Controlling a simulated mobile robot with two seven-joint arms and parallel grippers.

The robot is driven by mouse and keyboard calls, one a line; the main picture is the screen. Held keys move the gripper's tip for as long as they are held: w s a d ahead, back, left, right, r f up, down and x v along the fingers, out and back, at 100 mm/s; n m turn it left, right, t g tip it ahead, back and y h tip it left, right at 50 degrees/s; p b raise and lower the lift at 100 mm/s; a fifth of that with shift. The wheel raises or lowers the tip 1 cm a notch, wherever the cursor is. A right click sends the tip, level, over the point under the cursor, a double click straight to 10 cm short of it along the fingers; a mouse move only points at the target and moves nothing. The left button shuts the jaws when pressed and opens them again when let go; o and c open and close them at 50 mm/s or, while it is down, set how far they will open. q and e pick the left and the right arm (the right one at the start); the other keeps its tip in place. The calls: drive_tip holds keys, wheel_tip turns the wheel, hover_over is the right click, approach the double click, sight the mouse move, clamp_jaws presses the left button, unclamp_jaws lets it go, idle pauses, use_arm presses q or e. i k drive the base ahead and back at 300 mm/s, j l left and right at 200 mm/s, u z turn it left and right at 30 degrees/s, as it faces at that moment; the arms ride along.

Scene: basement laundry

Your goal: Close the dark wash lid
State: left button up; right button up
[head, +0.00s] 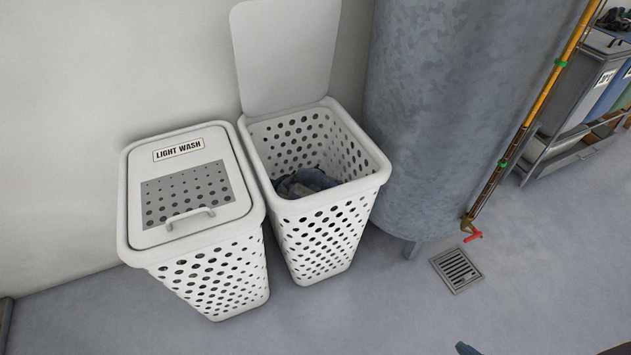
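The open basket (325,225) is a white perforated hamper in the middle of the head view. Its plain white lid (285,55) stands raised at the back, against or close to the wall. Dark clothes (305,182) lie inside it. No dark wash label shows on the side of the lid that I see. To its left stands the light wash basket (215,280), with its lid (185,190) shut and labelled "LIGHT WASH". Neither gripper can be made out. Only small dark parts show at the bottom right edge, and I cannot tell what they are.
A large grey metal tank (455,110) stands close to the right of the open basket. A copper pipe with a red valve handle (473,236) runs beside it. A floor drain (456,270) and clear floor (380,315) lie in front. Grey and blue bins (590,95) stand far right.

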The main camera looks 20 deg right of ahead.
sight(284, 50)
drive_tip(key=i+l+z, duration=0.35)
drive_tip(key=i+l, duration=0.35)
drive_tip(key=k+l, duration=0.05)
